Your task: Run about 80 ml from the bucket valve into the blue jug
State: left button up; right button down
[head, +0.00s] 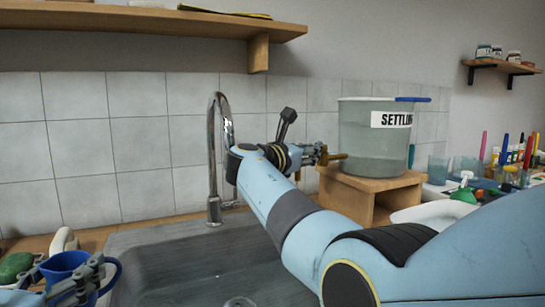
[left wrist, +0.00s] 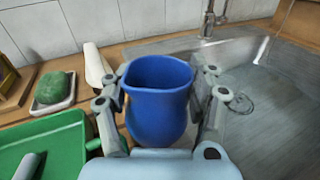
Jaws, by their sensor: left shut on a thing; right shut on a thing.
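The blue jug (head: 66,265) is at the lower left of the head view. My left gripper (head: 72,284) is shut on it. In the left wrist view the blue jug (left wrist: 158,105) is upright between the fingers of my left gripper (left wrist: 162,112); I cannot make out any water in it. The clear bucket (head: 372,145), with a label beginning "SETTLIN", stands on a wooden stand. Its brass valve (head: 337,156) points left, towards the sink. My right gripper (head: 318,155) is shut on the valve, partly hidden by my right arm. The jug is well away from the valve.
A grey sink (head: 160,265) with a chrome tap (head: 213,160) lies between jug and bucket. A green tray (left wrist: 62,145) and a green sponge on a dish (left wrist: 53,90) are left of the jug. Cups, brushes and bottles crowd the right side.

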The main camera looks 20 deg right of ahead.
jog(key=shift+r, duration=0.15)
jog(key=c, duration=1.4)
grip_release()
jog(key=shift+w, duration=0.15)
jog(key=shift+o, duration=0.2)
jog(key=shift+s, duration=0.25)
notch_tip(320, 180, up, 10)
